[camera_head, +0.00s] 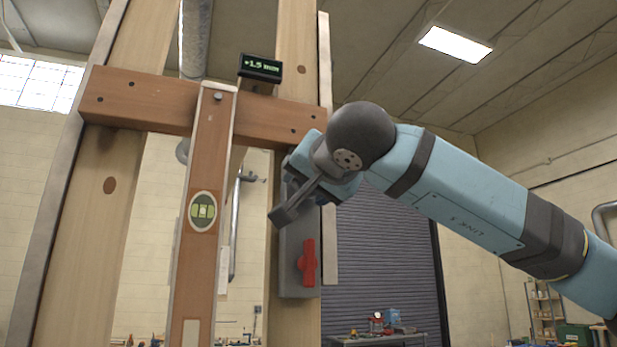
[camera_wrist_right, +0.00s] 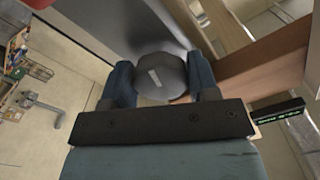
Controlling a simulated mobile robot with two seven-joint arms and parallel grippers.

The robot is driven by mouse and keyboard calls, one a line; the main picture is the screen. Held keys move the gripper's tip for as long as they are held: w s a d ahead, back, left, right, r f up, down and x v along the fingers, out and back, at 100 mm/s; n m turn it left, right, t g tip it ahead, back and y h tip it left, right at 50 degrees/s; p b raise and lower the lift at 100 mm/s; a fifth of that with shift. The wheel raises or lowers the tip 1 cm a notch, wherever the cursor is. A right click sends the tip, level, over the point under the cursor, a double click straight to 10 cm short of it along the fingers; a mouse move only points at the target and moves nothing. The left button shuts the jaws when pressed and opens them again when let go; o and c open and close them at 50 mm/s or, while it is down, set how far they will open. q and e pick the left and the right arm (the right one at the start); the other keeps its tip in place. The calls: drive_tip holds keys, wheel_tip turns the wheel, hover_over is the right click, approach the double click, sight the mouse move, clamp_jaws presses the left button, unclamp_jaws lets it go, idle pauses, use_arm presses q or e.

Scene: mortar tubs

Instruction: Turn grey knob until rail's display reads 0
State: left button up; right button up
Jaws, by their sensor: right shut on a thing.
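The grey knob (camera_wrist_right: 160,76) is a dark round knob with a pale mark on its face, seen in the right wrist view. My right gripper (camera_wrist_right: 161,82) is shut on it, one blue finger on each side. In the head view my right gripper (camera_head: 300,185) is at the upper part of a grey plate (camera_head: 296,245), and the knob is hidden behind it. The rail (camera_head: 150,103) is a brown wooden crosspiece between two posts. Its small black display (camera_head: 261,67) seems to read +1.5 in green; it also shows at a slant in the right wrist view (camera_wrist_right: 279,110). My left gripper is out of view.
A red handle (camera_head: 307,263) sits on the grey plate below my right gripper. An upright wooden level (camera_head: 201,255) with a green vial hangs in front of the rail. A workbench (camera_head: 380,338) stands far behind. Open space lies right of the posts.

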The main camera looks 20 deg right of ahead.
drive_tip(key=n+p, duration=0.1)
drive_tip(key=n, duration=0.3)
drive_tip(key=shift+n, duration=0.4)
drive_tip(key=shift+f+n+p, duration=0.1)
drive_tip(key=shift+n+p, duration=0.7)
drive_tip(key=shift+n, duration=1)
drive_tip(key=o, duration=0.9)
drive_tip(key=shift+d, duration=0.1)
drive_tip(key=shift+s, duration=0.1)
drive_tip(key=s+b, duration=0.1)
drive_tip(key=s, duration=0.3)
drive_tip(key=s+b, duration=0.1)
drive_tip(key=s, duration=0.4)
drive_tip(key=s+b, duration=0.1)
drive_tip(key=s, duration=0.3)
drive_tip(key=shift+s+d, duration=0.25)
drive_tip(key=shift+s, duration=0.1)
